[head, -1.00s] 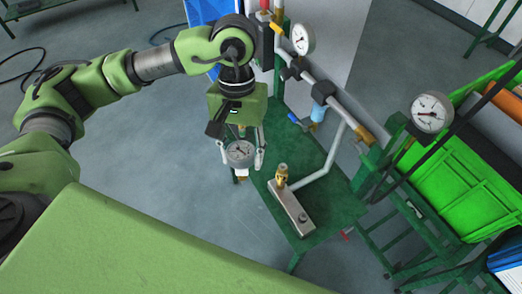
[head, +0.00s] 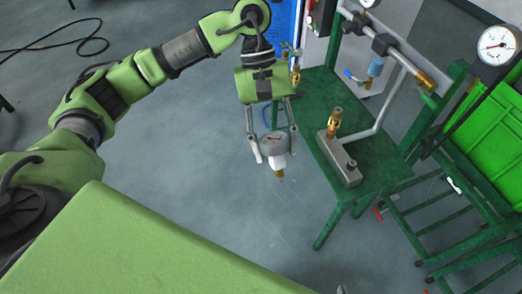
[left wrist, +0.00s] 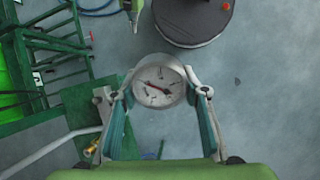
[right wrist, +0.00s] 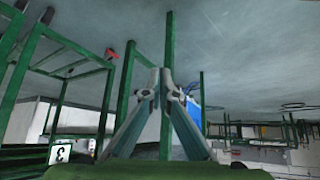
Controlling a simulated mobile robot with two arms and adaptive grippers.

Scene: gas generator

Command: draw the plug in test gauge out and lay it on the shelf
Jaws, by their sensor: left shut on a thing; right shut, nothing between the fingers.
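The test gauge (head: 272,141) has a round white dial, a white lower body and a brass tip pointing down. My left gripper (head: 273,152) is shut on it, one finger on each side. In the head view it hangs free over the floor, left of the green bench. The left wrist view shows its dial (left wrist: 158,86) between the fingertips. The green bench top (head: 318,88) carries a grey metal block (head: 338,160) with an upright brass fitting (head: 335,122). My right gripper (right wrist: 166,92) is shut and empty among green frame legs. I cannot tell which surface is the shelf.
A grey pipe manifold (head: 408,62) with gauges runs above the bench. Another gauge (head: 497,44) and a bright green crate (head: 490,130) stand at the right. A green stepped frame (head: 425,205) is beside the bench.

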